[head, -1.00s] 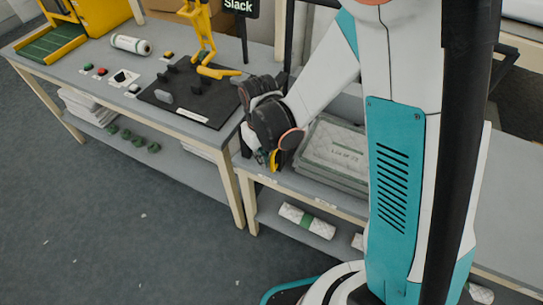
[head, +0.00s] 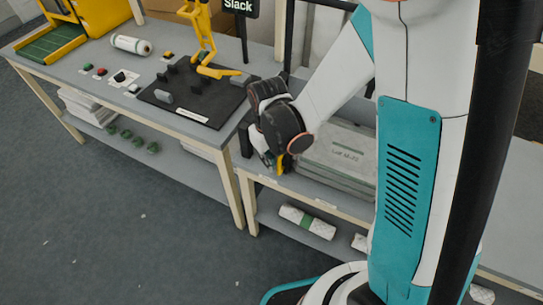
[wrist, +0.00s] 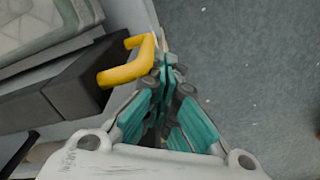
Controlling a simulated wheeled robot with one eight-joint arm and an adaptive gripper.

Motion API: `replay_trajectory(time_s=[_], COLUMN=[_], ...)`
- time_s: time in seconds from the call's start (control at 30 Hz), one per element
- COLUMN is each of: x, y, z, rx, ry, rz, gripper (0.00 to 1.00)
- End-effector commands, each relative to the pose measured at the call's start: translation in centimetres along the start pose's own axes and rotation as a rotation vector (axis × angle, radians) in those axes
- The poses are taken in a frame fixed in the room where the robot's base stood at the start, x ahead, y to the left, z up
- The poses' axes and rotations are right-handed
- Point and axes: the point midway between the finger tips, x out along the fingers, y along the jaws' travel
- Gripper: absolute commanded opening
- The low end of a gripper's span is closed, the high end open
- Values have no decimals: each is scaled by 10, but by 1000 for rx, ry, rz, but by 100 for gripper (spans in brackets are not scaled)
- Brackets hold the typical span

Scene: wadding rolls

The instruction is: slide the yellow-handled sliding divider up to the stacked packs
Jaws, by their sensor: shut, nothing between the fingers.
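The yellow handle (wrist: 128,65) of the sliding divider shows in the wrist view, fixed to a dark slab (wrist: 80,85). The handle also shows in the head view (head: 281,164), partly hidden by my gripper. The stacked packs (head: 338,158) are flat, grey-white and labelled, just right of the handle. In the wrist view the packs (wrist: 50,25) lie beyond the slab with a narrow strip between; contact is unclear. My gripper (wrist: 167,68) is shut and empty, its fingertips beside the handle's outer end. The gripper (head: 268,160) is at the bench's front edge in the head view.
The left table holds a black fixture board (head: 190,95), a yellow stand (head: 203,40) and a white roll (head: 131,44). A wrapped roll (head: 307,221) lies on the lower shelf. The floor in front (head: 130,220) is clear.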

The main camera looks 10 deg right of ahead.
Motion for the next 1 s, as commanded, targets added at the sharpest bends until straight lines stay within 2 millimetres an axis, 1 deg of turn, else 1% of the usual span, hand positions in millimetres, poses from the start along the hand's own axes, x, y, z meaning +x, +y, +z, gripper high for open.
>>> replay_trajectory(time_s=[0.37,0.47,1.0], x=[0,0,0], y=[4,4,-6], z=[8,8,-11], rx=[0,0,-1], ry=[0,0,0], rz=[0,0,0], gripper=[0,0,0])
